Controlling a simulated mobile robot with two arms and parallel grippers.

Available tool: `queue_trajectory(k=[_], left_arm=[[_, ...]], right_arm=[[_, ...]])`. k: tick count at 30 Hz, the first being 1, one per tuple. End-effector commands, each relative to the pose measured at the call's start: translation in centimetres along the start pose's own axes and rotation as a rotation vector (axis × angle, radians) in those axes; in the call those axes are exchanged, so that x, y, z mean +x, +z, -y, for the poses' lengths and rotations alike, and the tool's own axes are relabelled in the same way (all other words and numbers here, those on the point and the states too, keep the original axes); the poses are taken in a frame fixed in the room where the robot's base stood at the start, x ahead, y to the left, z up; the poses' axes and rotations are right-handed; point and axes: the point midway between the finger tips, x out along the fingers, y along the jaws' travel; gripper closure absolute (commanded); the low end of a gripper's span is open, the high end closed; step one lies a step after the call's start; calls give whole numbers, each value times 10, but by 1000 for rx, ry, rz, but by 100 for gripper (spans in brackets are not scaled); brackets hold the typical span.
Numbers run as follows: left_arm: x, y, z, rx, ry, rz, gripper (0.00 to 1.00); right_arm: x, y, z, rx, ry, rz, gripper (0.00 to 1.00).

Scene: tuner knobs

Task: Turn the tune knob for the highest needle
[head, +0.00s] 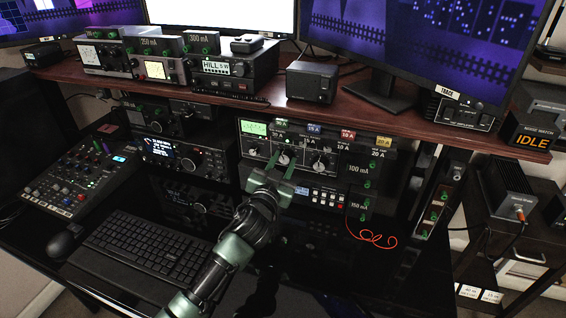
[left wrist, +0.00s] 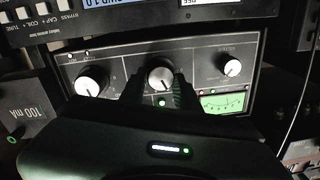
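The tuner (head: 300,150) stands under the shelf, with a lit green meter (head: 255,127) at its upper left. The left wrist view shows it upside down: a large knob (left wrist: 92,81), a middle knob (left wrist: 160,77), a smaller knob (left wrist: 231,68) and the meter (left wrist: 222,103). The knob labels and needle are too small to read. My left gripper (head: 277,170) is at the tuner's front. In the left wrist view its two dark fingers (left wrist: 160,88) flank the middle knob, about a knob's width apart; I cannot tell whether they touch it. My right gripper is not in view.
A shelf (head: 180,96) with radios overhangs the tuner. A box marked 100 mA (head: 359,169) stands just right of it, and a red cable (head: 372,238) lies below. A keyboard (head: 143,255), mouse (head: 62,243) and mixer (head: 78,180) are at left.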

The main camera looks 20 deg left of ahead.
Motion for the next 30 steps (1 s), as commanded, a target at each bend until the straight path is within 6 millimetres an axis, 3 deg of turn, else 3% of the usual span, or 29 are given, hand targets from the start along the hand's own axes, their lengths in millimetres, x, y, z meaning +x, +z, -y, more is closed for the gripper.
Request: queue_trajectory(k=[5,15,23,24,26,30], left_arm=[[0,0,0,32,0,-1,100],[0,1,-1,342,-5,-14,100],[0,1,-1,351,-5,-15,100],[0,1,-1,351,-5,-15,63],[0,1,-1,350,-5,-15,46],[0,1,-1,350,-5,-15,46]], right_arm=[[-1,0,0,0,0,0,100],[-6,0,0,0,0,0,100],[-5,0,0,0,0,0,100],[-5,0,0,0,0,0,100],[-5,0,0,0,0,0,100],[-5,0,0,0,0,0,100]])
